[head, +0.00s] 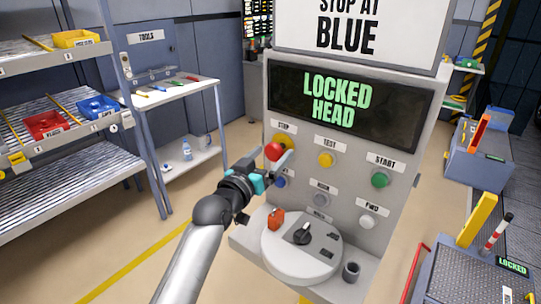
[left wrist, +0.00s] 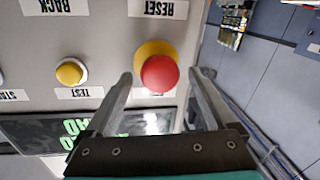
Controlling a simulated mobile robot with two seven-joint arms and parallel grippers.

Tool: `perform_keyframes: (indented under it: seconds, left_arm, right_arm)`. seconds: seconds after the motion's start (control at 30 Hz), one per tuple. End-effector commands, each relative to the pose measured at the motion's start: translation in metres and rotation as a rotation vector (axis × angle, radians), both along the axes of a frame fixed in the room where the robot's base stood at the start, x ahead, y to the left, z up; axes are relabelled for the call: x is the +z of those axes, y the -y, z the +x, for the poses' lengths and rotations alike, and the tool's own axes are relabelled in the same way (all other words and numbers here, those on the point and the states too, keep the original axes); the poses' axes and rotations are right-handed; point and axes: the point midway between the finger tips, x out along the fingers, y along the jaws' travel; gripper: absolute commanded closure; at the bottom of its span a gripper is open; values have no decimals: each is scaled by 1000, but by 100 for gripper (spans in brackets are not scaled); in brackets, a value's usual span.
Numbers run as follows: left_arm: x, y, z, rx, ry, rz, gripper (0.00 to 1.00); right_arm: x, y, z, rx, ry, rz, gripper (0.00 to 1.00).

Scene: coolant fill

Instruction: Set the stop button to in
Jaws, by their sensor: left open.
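The stop button is a red mushroom cap (head: 274,151) in front of a yellow collar, under the STOP label on the grey control panel (head: 253,110). The red cap (left wrist: 160,73) also shows in the left wrist view, standing out from its collar (left wrist: 150,48). My left gripper (head: 271,160) is open at the panel. Its two fingers lie on either side of the red cap in the wrist view, with a visible gap on each side. I cannot tell whether the fingers touch the panel. My right gripper is not in view.
A yellow test button (head: 326,159) and a green start button (head: 379,180) sit to the right. A blue button (head: 281,182) is below. The screen (head: 340,104) reads LOCKED HEAD. A round plate (head: 290,262) with a black knob (head: 302,234) and a red part (head: 276,219) stands below.

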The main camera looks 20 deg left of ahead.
Motion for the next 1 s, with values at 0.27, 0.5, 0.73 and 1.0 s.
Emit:
perform_keyframes:
  seconds: [0.27,0.5,0.73,1.0]
  left_arm:
    - [0,1,3,0,-1,0,10]
    - [0,1,3,0,-1,0,28]
    - [0,1,3,0,-1,0,54]
    - [0,1,3,0,-1,1,84]
  right_arm:
    - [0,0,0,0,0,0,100]
    - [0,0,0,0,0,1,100]
    - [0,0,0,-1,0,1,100]
    - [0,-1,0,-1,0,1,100]
